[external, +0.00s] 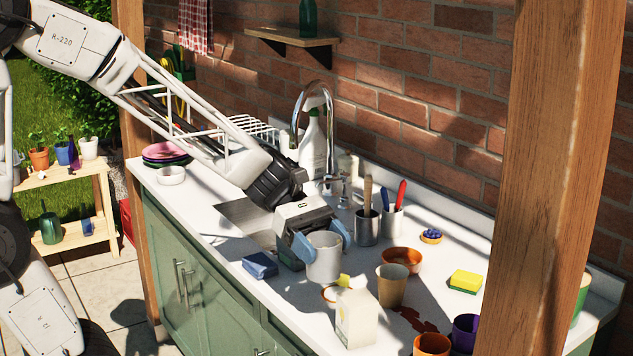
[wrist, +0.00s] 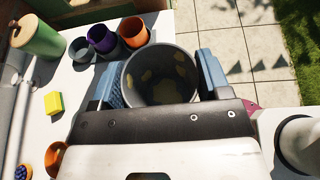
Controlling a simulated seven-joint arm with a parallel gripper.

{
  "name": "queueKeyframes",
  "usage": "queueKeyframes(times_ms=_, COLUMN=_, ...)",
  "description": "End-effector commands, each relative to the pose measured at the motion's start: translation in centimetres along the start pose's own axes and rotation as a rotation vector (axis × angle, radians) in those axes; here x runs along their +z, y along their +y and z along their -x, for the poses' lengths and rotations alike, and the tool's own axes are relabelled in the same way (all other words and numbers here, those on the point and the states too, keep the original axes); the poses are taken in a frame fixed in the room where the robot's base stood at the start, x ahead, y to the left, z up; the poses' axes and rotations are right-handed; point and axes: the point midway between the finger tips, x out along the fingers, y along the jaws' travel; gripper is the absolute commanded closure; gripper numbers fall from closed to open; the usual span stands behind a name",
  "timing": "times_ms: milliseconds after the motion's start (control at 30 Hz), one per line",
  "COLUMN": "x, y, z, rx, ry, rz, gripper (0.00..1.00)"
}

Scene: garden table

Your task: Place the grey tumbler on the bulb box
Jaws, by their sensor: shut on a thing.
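My gripper (external: 318,243) is shut on the grey tumbler (external: 325,258), one blue finger on either side, and holds it upright over the counter. In the wrist view the tumbler (wrist: 162,72) sits between the fingers, its open mouth towards the camera, with yellowish-brown patches inside. A cream upright box (external: 356,318) stands on the counter to the right and nearer the camera; its label cannot be read. A small blue box (external: 260,264) lies left of the tumbler. I cannot tell for certain which one is the bulb box. Neither box is clear in the wrist view.
A tan cup (external: 392,287), an orange bowl (external: 401,259) and a metal pot with brushes (external: 367,226) stand right of the tumbler. A yellow sponge (external: 466,281), an orange cup (external: 432,345) and a purple cup (external: 465,332) are farther right. A red stain marks the counter.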

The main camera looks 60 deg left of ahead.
Motion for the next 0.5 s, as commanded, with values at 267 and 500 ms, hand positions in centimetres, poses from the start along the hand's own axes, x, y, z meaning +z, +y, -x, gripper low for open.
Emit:
queueKeyframes(times_ms=267, x=-1.1, y=-5.7, z=1.8, rx=-0.039, ry=0.002, rz=-0.005, gripper=0.54)
queueKeyframes(times_ms=500, x=-1.6, y=-8.3, z=2.4, rx=-0.060, ry=0.003, rz=-0.005, gripper=0.54)
